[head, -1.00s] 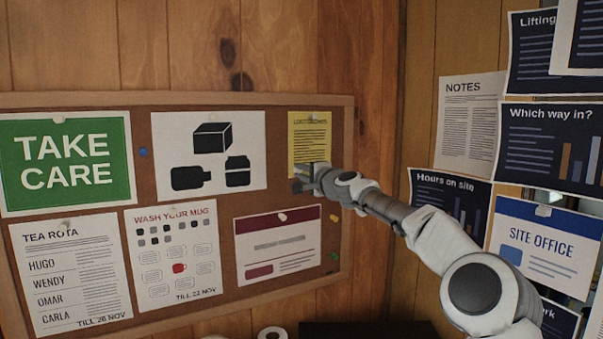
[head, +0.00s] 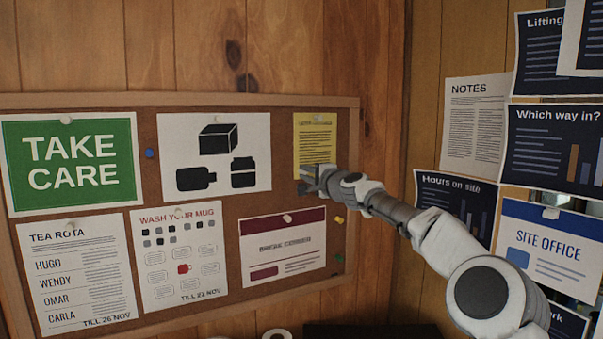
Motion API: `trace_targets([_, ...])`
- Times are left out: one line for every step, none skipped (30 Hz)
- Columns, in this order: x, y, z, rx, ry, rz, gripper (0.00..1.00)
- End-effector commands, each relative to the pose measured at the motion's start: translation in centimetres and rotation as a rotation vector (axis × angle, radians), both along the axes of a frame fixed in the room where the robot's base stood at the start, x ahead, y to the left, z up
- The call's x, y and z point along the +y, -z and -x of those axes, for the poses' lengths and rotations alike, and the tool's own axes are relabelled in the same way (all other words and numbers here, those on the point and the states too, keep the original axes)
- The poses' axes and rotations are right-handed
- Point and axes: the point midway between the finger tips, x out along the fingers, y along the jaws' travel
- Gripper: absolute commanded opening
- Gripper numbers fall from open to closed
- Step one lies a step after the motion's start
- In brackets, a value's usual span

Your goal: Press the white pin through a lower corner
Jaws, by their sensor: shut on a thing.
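My gripper (head: 309,181) is at the lower edge of the yellow notice (head: 315,140), near the right end of the cork board. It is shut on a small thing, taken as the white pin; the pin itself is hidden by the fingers. The lower part of the notice is partly covered by my gripper, so I cannot tell whether the pin touches the paper. The notice hangs upright, with a pale pin at its top edge.
The cork board (head: 150,208) also carries a green TAKE CARE sign (head: 70,160), a black-picture sheet (head: 215,150) and a maroon-topped sheet (head: 283,247) just below my gripper. Yellow (head: 339,220) and green (head: 338,257) loose pins sit at the right. Papers cover the right wall.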

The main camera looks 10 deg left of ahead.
Motion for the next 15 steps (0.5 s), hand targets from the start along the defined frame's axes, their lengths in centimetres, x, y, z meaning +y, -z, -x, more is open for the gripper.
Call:
trace_targets([0.12,0.04,0.04,0.000,-0.002,0.000,0.00])
trace_targets([0.11,0.04,0.05,0.000,-0.002,0.000,0.00])
trace_targets([0.11,0.05,0.06,0.000,-0.002,0.000,0.00])
trace_targets([0.11,0.05,0.06,0.000,-0.002,0.000,0.00])
trace_targets([0.11,0.05,0.07,0.000,-0.002,0.000,0.00])
trace_targets([0.10,0.04,0.07,0.000,-0.002,0.000,0.00])
trace_targets([0.11,0.04,0.07,0.000,-0.002,0.000,0.00])
trace_targets([0.10,0.04,0.08,0.001,-0.002,0.000,0.00])
trace_targets([0.09,0.04,0.08,0.001,-0.002,0.000,0.00])
trace_targets([0.09,0.03,0.08,0.001,-0.002,0.000,0.00])
trace_targets([0.09,0.03,0.08,0.001,-0.002,0.000,0.00])
trace_targets([0.09,0.03,0.08,0.001,-0.002,0.001,0.00])
trace_targets([0.09,0.03,0.07,0.001,-0.002,0.001,0.00])
trace_targets([0.09,0.03,0.07,0.001,-0.002,0.001,0.00])
trace_targets([0.09,0.03,0.07,0.001,-0.002,0.001,0.23])
